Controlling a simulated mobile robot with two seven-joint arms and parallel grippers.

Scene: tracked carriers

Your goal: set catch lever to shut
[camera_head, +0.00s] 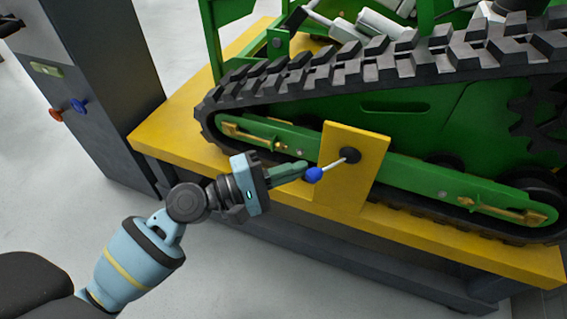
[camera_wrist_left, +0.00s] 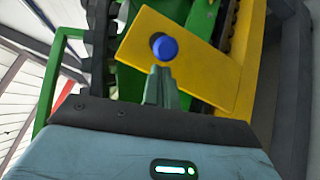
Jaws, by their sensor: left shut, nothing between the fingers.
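The catch lever is a thin pale rod with a blue ball knob (camera_head: 314,174). It comes out of a dark pivot (camera_head: 350,155) on a yellow plate (camera_head: 362,185) on the side of the green tracked carrier (camera_head: 405,137). The rod points left and slightly down from the pivot. My left gripper (camera_head: 303,170) is shut and empty, with its fingertips at the knob. In the left wrist view, the blue knob (camera_wrist_left: 165,47) is just beyond the shut fingertips (camera_wrist_left: 160,72). Whether they touch it I cannot tell. My right gripper is not in view.
The carrier stands on a yellow-topped bench (camera_head: 178,125). A dark cabinet (camera_head: 97,84) with a red-orange knob (camera_head: 56,114) and a blue knob (camera_head: 79,105) stands at the left. The black track (camera_head: 390,66) runs above the plate. Open floor (camera_head: 240,265) lies in front.

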